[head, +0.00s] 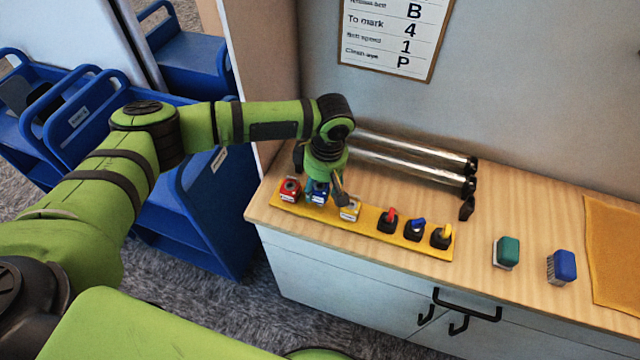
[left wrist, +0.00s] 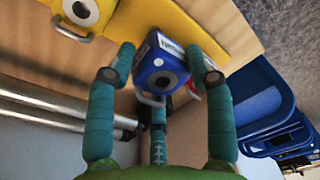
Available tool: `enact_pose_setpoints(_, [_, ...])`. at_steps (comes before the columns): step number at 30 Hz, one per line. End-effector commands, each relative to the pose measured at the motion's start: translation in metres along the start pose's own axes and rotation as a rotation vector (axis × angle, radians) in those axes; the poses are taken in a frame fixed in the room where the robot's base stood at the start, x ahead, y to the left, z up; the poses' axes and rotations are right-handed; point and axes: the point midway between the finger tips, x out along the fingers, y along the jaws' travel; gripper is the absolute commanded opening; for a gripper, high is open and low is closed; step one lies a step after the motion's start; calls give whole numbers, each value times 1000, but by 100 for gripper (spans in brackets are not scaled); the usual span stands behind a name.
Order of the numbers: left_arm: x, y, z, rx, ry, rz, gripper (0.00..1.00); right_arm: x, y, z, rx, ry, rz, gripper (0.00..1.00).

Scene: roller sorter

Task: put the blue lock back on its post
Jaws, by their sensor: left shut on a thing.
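The blue lock (head: 317,192) is a blue block with a label and a round pale face, in the row between the red lock (head: 289,190) and the yellow lock (head: 349,211). My left gripper (head: 322,182) reaches down over it and is shut on it. In the left wrist view the blue lock (left wrist: 158,66) is between the fingers of my left gripper (left wrist: 162,72), with its shackle towards the camera. The yellow lock (left wrist: 80,10) is beside it there. The blue lock's underside and any post under it are hidden. My right gripper is out of view.
The yellow board (head: 368,222) also bears red, blue and yellow knobs on black bases. Behind it lie metal rollers (head: 415,160). Green (head: 507,251) and blue (head: 562,266) brushes and an orange mat (head: 615,250) are at right. Blue carts (head: 215,215) stand left of the counter.

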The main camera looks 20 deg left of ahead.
Motion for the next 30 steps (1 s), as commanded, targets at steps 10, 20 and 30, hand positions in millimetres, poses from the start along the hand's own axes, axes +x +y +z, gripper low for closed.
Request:
enact_pose_setpoints(10, [0,0,0,1,0,0,0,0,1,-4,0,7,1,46])
enact_pose_setpoints(20, [7,1,1,7,-1,-2,0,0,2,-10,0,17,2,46])
enact_pose_setpoints(30, [17,1,4,19,-3,-4,0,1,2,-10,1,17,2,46])
